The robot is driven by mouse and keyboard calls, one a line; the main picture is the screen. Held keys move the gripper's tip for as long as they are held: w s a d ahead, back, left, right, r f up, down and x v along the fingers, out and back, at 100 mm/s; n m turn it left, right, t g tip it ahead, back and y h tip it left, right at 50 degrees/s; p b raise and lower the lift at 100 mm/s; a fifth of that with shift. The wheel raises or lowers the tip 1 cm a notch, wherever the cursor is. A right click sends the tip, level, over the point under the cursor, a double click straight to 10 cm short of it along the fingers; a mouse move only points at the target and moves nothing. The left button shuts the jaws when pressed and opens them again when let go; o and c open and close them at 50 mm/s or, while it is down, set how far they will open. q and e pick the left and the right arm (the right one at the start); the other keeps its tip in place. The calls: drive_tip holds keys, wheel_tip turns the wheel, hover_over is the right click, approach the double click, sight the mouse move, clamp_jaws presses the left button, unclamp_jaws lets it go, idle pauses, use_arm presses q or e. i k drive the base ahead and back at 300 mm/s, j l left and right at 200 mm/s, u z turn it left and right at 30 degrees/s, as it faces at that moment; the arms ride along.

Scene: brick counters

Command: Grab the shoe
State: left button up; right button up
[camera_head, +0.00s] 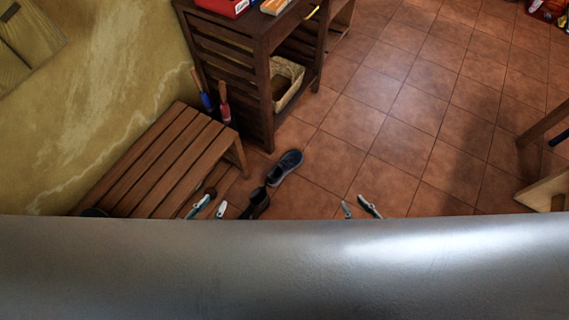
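A dark blue-black shoe (287,166) lies on the tiled floor just off the front right corner of the wooden bench. A second dark shoe (256,203) lies just nearer and to its left, its lower part cut off by the grey surface in front of me. My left gripper (215,201) is left of the shoes, over the bench's near end. Its two fingertips are apart with nothing visible between them. My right gripper (353,201) is right of the shoes, over bare floor. Its fingertips are also apart and empty. The rest of both grippers is hidden by the grey surface.
The slatted wooden bench (165,160) stands along the wall at left. Blue and red-handled items (224,103) stand behind it. A dark shelf unit (258,75) holds a wicker basket (286,82). Wooden furniture (545,190) is at the right edge. The middle floor is clear.

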sight(293, 160)
drive_tip(key=i+l+u, duration=0.25)
drive_tip(key=i+l, duration=0.2)
drive_tip(key=l, duration=0.15)
drive_tip(key=i+l+u, duration=0.25)
drive_tip(key=i+l, duration=0.15)
drive_tip(key=l, duration=0.3)
drive_tip(key=i+l+u, duration=0.15)
drive_tip(key=l, duration=0.25)
